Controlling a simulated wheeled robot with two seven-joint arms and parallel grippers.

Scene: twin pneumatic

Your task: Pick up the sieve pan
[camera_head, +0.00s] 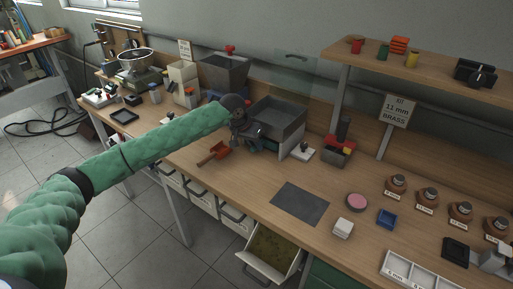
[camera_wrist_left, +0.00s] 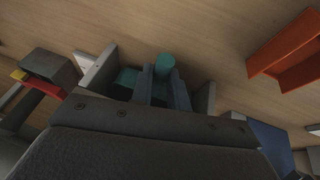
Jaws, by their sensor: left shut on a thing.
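The sieve pan (camera_head: 280,118) looks like the open grey rectangular tray with raised walls on the middle of the bench, by the back wall. My left gripper (camera_head: 252,140) is at its near left side and hides part of it. In the left wrist view the fingers (camera_wrist_left: 164,90) are shut on a small teal piece (camera_wrist_left: 164,66), seemingly the grip of the pan. The pan's body cannot be made out clearly in that view. My right gripper is not in view.
An orange scoop (camera_head: 214,153) lies just left of my left gripper. A grey hopper (camera_head: 222,72) stands behind it. A red-and-grey block (camera_head: 338,150) is to the right. A drawer (camera_head: 268,252) hangs open below.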

